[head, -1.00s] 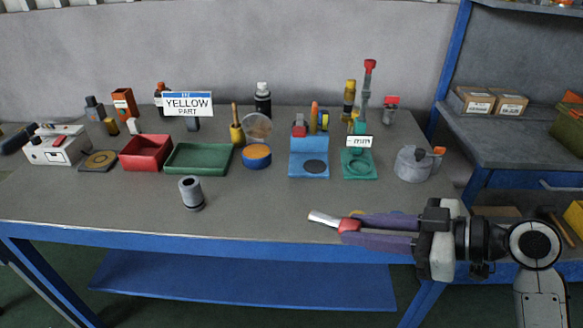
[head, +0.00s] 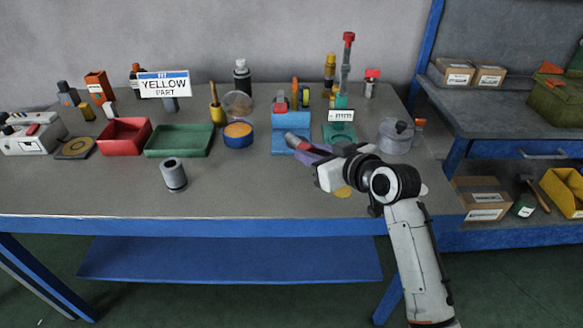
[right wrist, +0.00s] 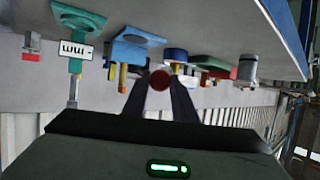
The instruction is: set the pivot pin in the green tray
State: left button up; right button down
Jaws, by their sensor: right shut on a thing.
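The green tray (head: 179,153) stands on the workbench, left of centre, and looks empty. My right gripper (head: 306,147) is shut on a small red and grey pin (head: 295,140), which I take as the pivot pin. It holds the pin in front of the blue stand, well to the right of the tray. In the right wrist view the round red end of the pin (right wrist: 160,80) sits between the dark fingertips (right wrist: 160,86). The fingers hide part of the pin. My left gripper is not in view.
A red bin (head: 124,152) adjoins the tray on the left. A grey cylinder (head: 174,175) stands in front of the tray. A blue tin (head: 238,141) and the blue stand (head: 290,119) lie between tray and gripper. The front bench strip is mostly clear.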

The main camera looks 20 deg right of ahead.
aim_at(310, 192)
notch_tip(310, 192, down, 9)
jog(key=shift+f, duration=0.2)
dwell(0.3)
jog(key=shift+f, duration=0.1)
jog(key=shift+f, duration=0.15)
jog(key=c, duration=1.4)
grip_release()
jog(key=shift+c, duration=0.2)
